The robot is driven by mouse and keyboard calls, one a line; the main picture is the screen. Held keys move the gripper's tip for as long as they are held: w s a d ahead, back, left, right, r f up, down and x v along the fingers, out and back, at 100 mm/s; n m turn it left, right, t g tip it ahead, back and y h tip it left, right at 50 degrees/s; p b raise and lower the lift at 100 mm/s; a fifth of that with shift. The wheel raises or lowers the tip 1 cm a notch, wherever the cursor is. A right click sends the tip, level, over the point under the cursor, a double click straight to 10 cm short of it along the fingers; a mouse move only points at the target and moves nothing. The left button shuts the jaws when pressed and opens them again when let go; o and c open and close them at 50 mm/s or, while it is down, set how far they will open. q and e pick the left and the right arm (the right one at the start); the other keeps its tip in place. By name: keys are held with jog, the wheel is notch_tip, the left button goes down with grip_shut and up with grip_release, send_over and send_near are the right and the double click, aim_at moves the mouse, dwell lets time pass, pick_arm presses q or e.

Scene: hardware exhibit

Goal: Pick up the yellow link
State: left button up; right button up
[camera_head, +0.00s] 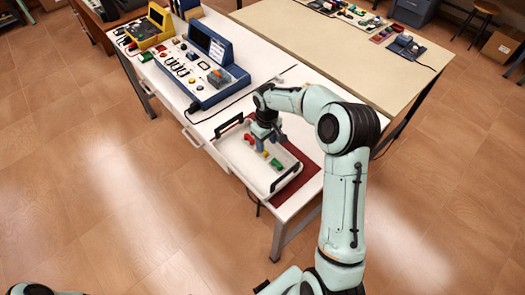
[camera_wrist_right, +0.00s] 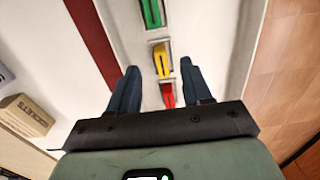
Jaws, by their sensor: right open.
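The yellow link (camera_head: 266,154) lies in the white tray (camera_head: 232,152) between a red link (camera_head: 249,139) and a green link (camera_head: 277,164). In the right wrist view the yellow link (camera_wrist_right: 162,60) shows between the fingertips of my right gripper, with the green link (camera_wrist_right: 152,12) beyond it and the red link (camera_wrist_right: 168,95) nearer the palm. My right gripper (camera_head: 264,146) is over the tray, pointing down. Its dark fingers (camera_wrist_right: 160,66) are open and spread to either side of the yellow link; I cannot tell the exact height above it. My left gripper is not in view.
The tray has raised walls and black handles and sits on a dark red mat (camera_head: 307,170) at the white table's near end. A blue-and-white console (camera_head: 205,70) stands farther along the table. A beige table (camera_head: 330,50) is behind. Floor at left is clear.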

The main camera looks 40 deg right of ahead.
jog(key=f, duration=0.2)
jog(key=w+f, duration=0.1)
jog(key=f, duration=0.2)
jog(key=shift+w+a+f+p, duration=0.1)
jog(key=shift+w+f+p, duration=0.05)
jog(key=shift+f+p, duration=0.15)
jog(key=shift+r, duration=0.1)
grip_shut()
